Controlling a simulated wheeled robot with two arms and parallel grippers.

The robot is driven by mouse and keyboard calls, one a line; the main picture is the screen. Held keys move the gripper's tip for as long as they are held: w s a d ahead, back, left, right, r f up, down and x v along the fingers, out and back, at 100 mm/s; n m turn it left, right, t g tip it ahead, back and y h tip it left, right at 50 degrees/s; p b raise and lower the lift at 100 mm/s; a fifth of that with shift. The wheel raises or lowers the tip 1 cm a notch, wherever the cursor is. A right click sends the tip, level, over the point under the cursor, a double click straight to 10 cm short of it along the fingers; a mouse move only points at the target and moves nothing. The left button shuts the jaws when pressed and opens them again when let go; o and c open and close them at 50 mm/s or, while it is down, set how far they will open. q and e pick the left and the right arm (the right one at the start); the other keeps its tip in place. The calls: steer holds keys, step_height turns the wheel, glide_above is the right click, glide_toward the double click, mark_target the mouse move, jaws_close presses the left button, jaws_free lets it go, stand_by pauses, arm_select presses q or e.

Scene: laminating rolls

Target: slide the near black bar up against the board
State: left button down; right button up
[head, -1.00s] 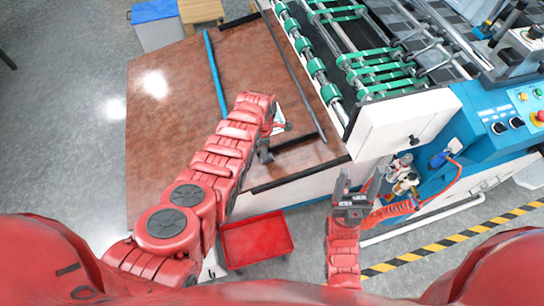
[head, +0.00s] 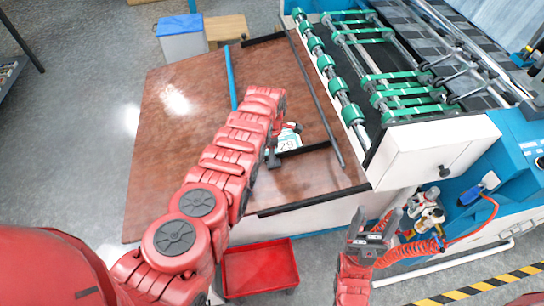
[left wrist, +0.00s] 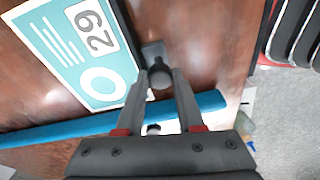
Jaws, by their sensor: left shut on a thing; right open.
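The near black bar (head: 308,149) lies on the brown table, running right from my left gripper. The small white and teal board (head: 289,138), marked 29, lies just beyond it, partly behind my left arm. In the left wrist view the board (left wrist: 80,45) has a dark strip along its right edge, seemingly the bar; I cannot tell whether they touch. My left gripper (head: 272,158) is shut on the dark upright knob (left wrist: 160,76) at the bar's left end. My right gripper (head: 374,226) is open and empty, off the table's front side.
A blue bar (head: 231,78) lies left of my left arm. A long dark rod (head: 314,92) runs along the table's right side beside the green-rollered machine (head: 385,85). A far black bar (head: 264,40) lies at the back. A red tray (head: 260,268) stands below the front edge.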

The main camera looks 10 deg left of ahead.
arm_select(q)
steer(key=c, duration=0.5)
jaws_free()
step_height(320, 180, up, 3)
steer(key=p, duration=0.3)
steer(key=shift+r, duration=0.15)
step_height(320, 180, up, 14)
steer(key=shift+w+r, duration=0.1)
